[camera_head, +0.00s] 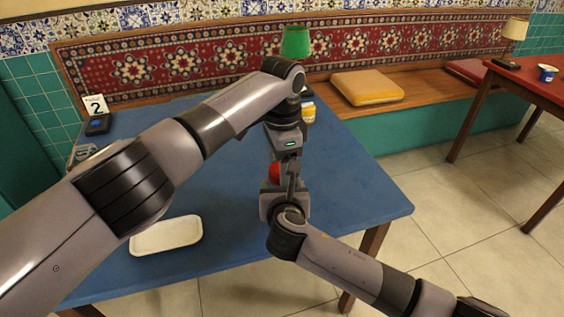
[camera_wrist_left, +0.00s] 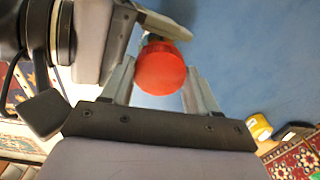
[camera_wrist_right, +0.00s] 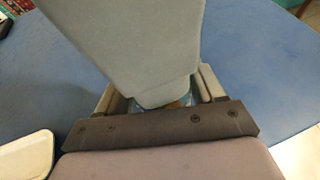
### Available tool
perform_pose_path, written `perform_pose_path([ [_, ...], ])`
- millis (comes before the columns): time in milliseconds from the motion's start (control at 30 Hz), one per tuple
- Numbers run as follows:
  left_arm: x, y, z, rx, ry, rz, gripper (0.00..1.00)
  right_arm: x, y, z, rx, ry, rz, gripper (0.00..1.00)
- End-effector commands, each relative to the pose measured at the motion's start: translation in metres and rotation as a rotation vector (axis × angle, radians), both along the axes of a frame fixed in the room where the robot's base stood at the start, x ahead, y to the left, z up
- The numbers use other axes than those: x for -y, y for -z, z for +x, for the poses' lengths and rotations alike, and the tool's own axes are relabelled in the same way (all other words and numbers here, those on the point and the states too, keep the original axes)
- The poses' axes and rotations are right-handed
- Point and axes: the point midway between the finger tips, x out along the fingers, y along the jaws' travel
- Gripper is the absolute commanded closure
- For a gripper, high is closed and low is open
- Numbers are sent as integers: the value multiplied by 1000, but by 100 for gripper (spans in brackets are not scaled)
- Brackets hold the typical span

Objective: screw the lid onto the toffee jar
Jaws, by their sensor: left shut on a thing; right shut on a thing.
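The red lid (camera_head: 275,172) shows beside my grippers over the blue table, and as a round red top in the left wrist view (camera_wrist_left: 162,68). My left gripper (camera_head: 283,172) comes from above and is shut on the lid, one finger on each side. My right gripper (camera_head: 273,198) is just below and is shut on the toffee jar. Only a small brown and clear bit of the jar (camera_wrist_right: 178,102) shows between its fingers in the right wrist view; my left gripper hides the rest. I cannot tell how the lid sits on the jar's rim.
A white tray (camera_head: 166,235) lies at the blue table's (camera_head: 355,185) front left. A yellow-labelled container (camera_head: 308,111) and a green-shaded lamp (camera_head: 296,43) are at the back. A number card (camera_head: 95,105) and a dark device (camera_head: 98,124) are far left. The table's right side is clear.

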Motion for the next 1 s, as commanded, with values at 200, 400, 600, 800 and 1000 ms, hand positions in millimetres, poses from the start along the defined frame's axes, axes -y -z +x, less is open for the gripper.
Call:
perform_pose_path([
  [200,0,0,0,0,239,-1,69,0,0,0,0,0,0,100],
  [400,0,0,0,-1,547,-2,69,0,0,0,0,1,0,100],
  [600,0,0,0,-1,855,-2,69,0,0,0,0,1,0,100],
  [800,1,0,1,-1,1166,-2,69,0,0,0,0,1,0,100],
  [1000,1,0,1,0,1477,-2,69,0,0,0,0,1,0,100],
])
